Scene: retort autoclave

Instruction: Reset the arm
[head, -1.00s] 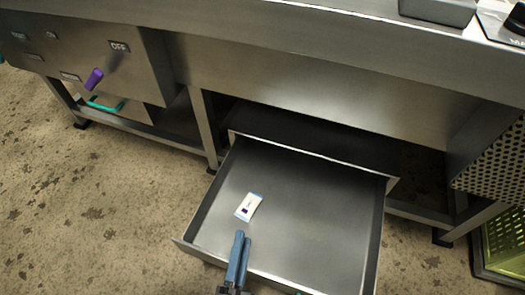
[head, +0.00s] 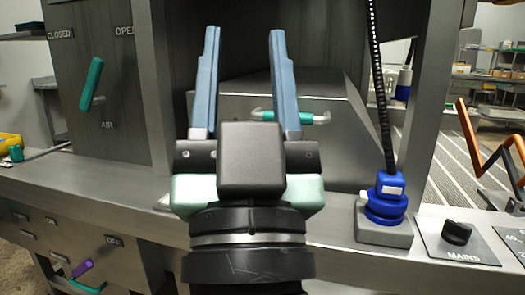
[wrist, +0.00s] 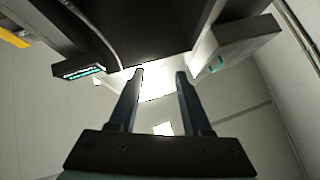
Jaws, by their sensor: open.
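My gripper (head: 242,85) is raised in the middle of the head view with its two blue fingers pointing up. The fingers stand wide apart with nothing between them. It is in front of the steel machine and hides part of it. In the wrist view, my gripper (wrist: 158,75) points up at the ceiling and a bright light, again empty between its fingers.
Behind my gripper is a grey hood with a teal-gripped handle (head: 290,117). At left is a teal lever (head: 92,84) marked AIR. At right are a blue fitting (head: 387,198) with a black hose, a MAINS knob (head: 457,232) and an orange rack (head: 490,150).

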